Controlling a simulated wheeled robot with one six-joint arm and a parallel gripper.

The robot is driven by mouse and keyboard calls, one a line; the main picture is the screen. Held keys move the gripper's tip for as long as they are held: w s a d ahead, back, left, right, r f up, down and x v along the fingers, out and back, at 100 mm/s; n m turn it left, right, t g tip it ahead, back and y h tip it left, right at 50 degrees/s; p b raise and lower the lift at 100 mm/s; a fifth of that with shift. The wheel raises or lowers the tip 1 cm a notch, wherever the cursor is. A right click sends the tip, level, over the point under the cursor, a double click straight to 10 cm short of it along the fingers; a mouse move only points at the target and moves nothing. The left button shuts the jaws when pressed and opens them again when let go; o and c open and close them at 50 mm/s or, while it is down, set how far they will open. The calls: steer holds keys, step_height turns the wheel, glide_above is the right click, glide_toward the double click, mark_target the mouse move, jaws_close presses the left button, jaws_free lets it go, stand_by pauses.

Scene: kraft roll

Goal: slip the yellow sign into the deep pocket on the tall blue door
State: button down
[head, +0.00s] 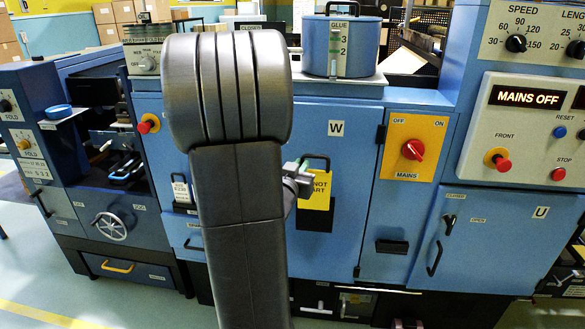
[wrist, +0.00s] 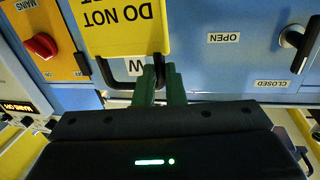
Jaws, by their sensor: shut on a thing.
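The yellow sign (head: 319,192) with black lettering stands upright in front of the tall blue door (head: 345,215), which is marked W. The dark pocket (head: 315,221) shows just below the sign's lower edge. I cannot tell whether that edge is inside the pocket or in front of it.
A yellow mains plate with a red knob (head: 413,150) is to the right. A blue glue pot (head: 343,44) stands on the ledge above. The smaller door marked U (head: 490,235) is at the right.

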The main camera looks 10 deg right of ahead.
steer(key=shift+w+a+f+p+x, duration=0.15)
steer(key=shift+a+p+x, duration=0.1)
steer(key=shift+x, duration=1.35)
steer(key=shift+w+a+f+p+x, duration=0.15)
steer(key=shift+a+f+x, duration=0.1)
steer(key=shift+x, duration=1.35)
steer(key=shift+w+a+f+p+x, duration=0.1)
steer(key=shift+a+p+x, duration=0.15)
steer(key=shift+x, duration=1.35)
steer(key=shift+w+f+b, duration=0.1)
steer(key=shift+f+b, duration=0.3)
step_height(320, 180, down, 12)
steer(key=b, duration=0.8)
steer(key=shift+b, duration=0.35)
steer(key=shift+f+b, duration=0.5)
steer(key=shift+b, duration=0.05)
steer(key=c, duration=1.4)
jaws_free()
steer(key=shift+c, duration=0.2)
